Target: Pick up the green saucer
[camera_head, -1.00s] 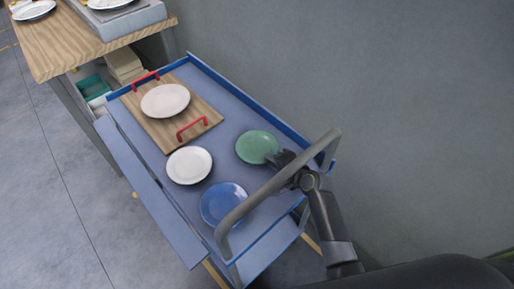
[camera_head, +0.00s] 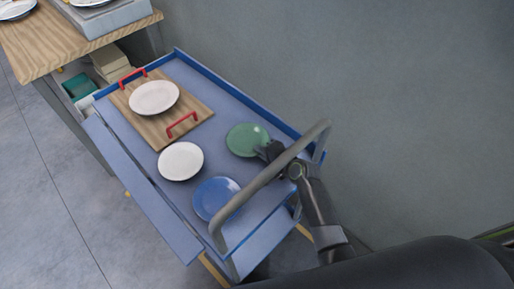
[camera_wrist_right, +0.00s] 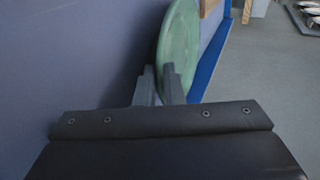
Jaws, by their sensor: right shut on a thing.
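The green saucer (camera_head: 247,139) is on the blue cart's top, near its right side. My right gripper (camera_head: 268,150) reaches over the cart from the right and is at the saucer's near right edge. In the right wrist view the green saucer (camera_wrist_right: 178,48) is edge-on between the two fingers of my right gripper (camera_wrist_right: 160,82), which is shut on its rim. I cannot tell whether the saucer is lifted off the cart surface. My left gripper is not in view.
The cart (camera_head: 225,105) has a grey handle bar (camera_head: 262,185) close to my right wrist. A blue plate (camera_head: 216,198) and a white plate (camera_head: 181,161) lie nearby. A wooden tray (camera_head: 190,112) with red handles holds another white plate (camera_head: 154,97). A wooden table (camera_head: 75,42) stands at upper left.

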